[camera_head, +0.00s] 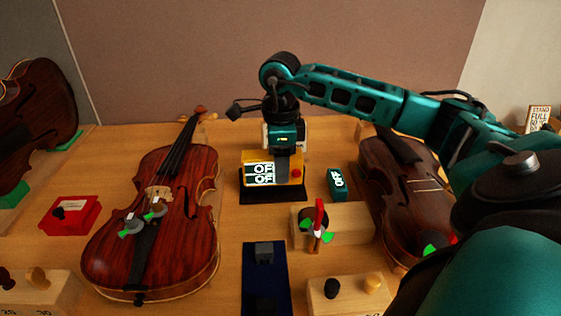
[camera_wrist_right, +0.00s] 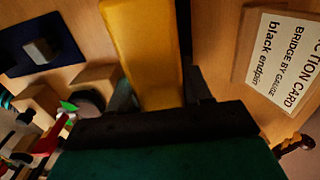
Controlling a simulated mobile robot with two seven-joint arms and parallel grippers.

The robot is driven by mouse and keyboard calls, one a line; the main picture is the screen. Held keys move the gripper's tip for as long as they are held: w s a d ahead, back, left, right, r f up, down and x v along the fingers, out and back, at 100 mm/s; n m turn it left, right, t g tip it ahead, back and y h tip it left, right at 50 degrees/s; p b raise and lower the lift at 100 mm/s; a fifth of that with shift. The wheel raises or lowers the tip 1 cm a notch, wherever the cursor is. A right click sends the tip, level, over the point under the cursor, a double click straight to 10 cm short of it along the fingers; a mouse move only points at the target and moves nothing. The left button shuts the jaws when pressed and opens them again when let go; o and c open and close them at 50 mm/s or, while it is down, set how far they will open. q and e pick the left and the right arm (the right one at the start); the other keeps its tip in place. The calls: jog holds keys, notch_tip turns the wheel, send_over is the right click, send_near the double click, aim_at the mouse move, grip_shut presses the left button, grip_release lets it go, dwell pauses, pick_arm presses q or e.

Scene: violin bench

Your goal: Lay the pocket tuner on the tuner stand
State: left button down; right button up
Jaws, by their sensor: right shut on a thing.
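The pocket tuner looks to be the yellow box (camera_head: 289,172) with a lit screen reading OFF twice and a red button. My right gripper (camera_head: 283,148) is behind its top edge and shut on it. In the right wrist view the yellow body (camera_wrist_right: 143,45) sits between the fingers. A flat black base (camera_head: 272,196) shows directly below the tuner; I cannot tell whether they touch. A dark blue board (camera_head: 264,290) with a small grey block lies nearer the front. I cannot tell for sure which of these is the tuner stand. My left gripper is out of view.
A small teal box (camera_head: 337,184) stands just right of the tuner. A violin (camera_head: 160,235) lies to the left, another (camera_head: 405,195) to the right under my arm. A wooden block (camera_head: 350,222) and a red box (camera_head: 70,215) also stand on the bench.

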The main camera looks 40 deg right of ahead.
jog(key=shift+f, duration=0.4)
jog(key=o, duration=1.2)
notch_tip(320, 180, up, 13)
jog(key=shift+f+p, duration=0.15)
jog(key=shift+p, duration=0.5)
